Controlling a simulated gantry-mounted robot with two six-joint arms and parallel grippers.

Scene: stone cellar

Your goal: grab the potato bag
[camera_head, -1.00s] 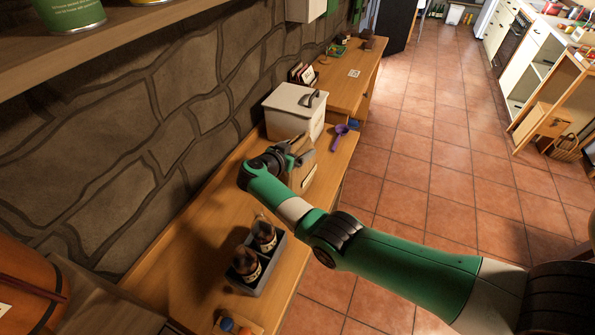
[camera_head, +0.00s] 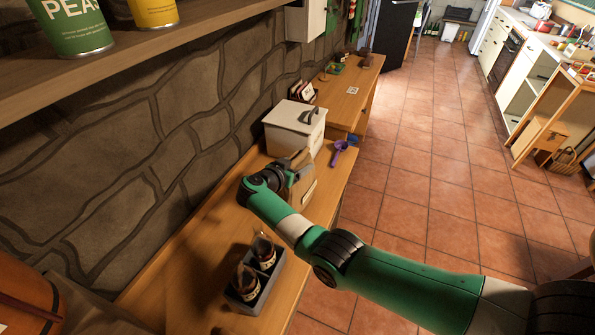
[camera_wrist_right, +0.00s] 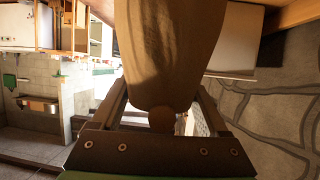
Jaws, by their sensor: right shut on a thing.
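The potato bag is a brown paper-like bag (camera_head: 305,190) near the far end of the wooden counter, in front of a white box. My right gripper (camera_head: 285,168) is at the bag's top and shut on it. In the right wrist view the bag (camera_wrist_right: 170,45) fills the upper middle, with its narrow end between the two fingers of my right gripper (camera_wrist_right: 163,105). My arm and gripper hide part of the bag in the head view. I cannot tell whether its base touches the counter. My left gripper is not in view.
The white lidded box (camera_head: 292,130) stands just behind the bag. A purple scoop (camera_head: 339,152) lies to its right at the counter edge. A grey caddy (camera_head: 262,285) with dark bottles stands nearer. A shelf with cans (camera_head: 76,27) is at upper left. Tiled floor lies right.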

